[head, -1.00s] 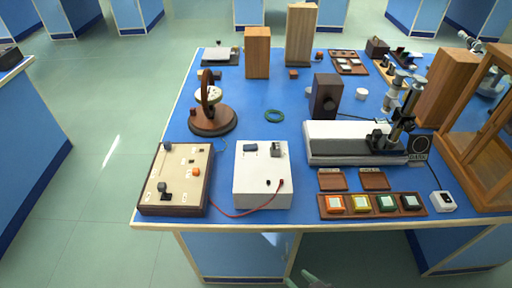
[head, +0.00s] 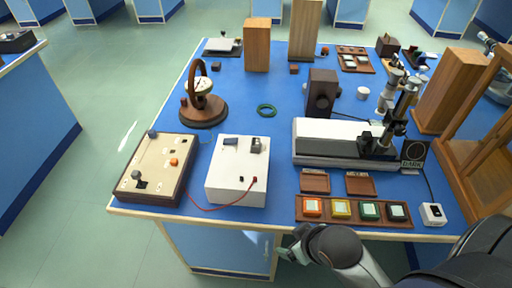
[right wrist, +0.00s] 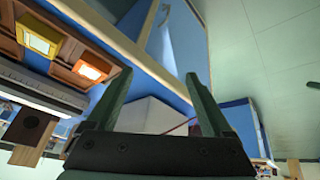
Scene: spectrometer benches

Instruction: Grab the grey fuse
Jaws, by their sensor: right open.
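I cannot tell for certain which thing is the grey fuse. A small grey piece (head: 257,145) stands at the back right of the top of the white box (head: 236,185), and a dark blue-grey piece (head: 230,141) lies beside it. A grey knob-like piece (head: 135,175) is on the cream panel (head: 157,160) left of the box. My right gripper (head: 286,247) is off the table's front edge, below and right of the white box. In the right wrist view its fingers (right wrist: 157,77) are spread with nothing between them. My left gripper is out of view.
A brown tray (head: 353,222) of orange, yellow, green and dark squares lies at the front edge, near my right arm. A red lead (head: 208,209) runs between panel and box. A ring stand (head: 203,112) and a white bench instrument (head: 340,140) stand behind.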

